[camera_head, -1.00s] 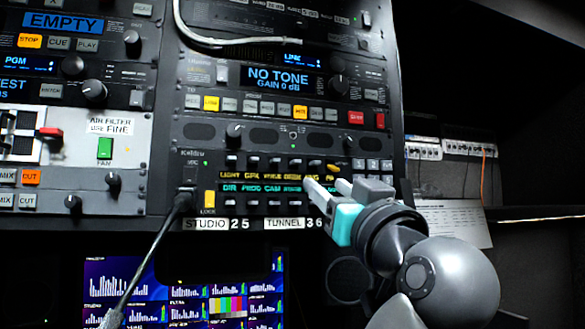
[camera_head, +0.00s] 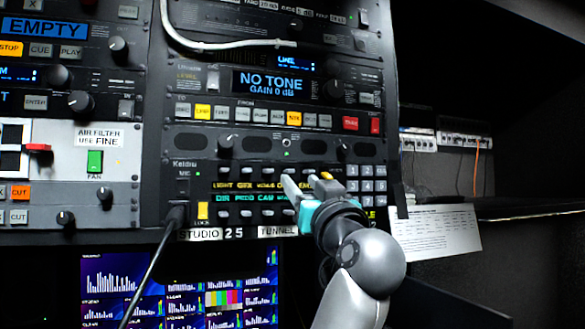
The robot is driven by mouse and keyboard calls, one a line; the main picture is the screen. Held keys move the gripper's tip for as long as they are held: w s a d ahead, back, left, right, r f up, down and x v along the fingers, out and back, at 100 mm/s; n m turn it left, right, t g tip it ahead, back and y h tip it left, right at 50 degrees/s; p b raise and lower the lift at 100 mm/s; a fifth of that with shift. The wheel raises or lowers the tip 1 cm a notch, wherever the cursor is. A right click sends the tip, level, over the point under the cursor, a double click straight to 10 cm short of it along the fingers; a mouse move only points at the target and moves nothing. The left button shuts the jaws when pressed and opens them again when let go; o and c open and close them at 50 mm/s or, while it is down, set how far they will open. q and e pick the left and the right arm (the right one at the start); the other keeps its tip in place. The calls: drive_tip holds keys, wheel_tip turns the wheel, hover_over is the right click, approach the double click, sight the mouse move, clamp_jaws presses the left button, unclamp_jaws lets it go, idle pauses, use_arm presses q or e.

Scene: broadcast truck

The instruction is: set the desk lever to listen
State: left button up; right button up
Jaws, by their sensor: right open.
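The intercom panel (camera_head: 181,176) carries two rows of small levers with lit labels between them. The yellow upper labels (camera_head: 248,185) start with LIGHT and GFX; the teal lower labels (camera_head: 247,198) start with DIR, PROD and CAM. I cannot read a DESK label clearly, and my gripper covers the right part of both rows. My right gripper (camera_head: 300,183) is open, its pale fingertips in front of the right half of the lever rows. Whether it touches a lever I cannot tell. A yellow-tipped lever (camera_head: 326,176) shows just right of the fingers. My left gripper is out of view.
A black cable (camera_head: 155,262) hangs from the panel's left side beside a yellow LOCK button (camera_head: 203,210). A grey keypad (camera_head: 367,186) lies right of the gripper. Monitors (camera_head: 180,290) are below. A white cable (camera_head: 225,43) loops above.

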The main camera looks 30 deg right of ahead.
sight(291, 171)
drive_tip(key=shift+p+x, duration=0.55)
drive_tip(key=shift+x, duration=2.4)
clamp_jaws()
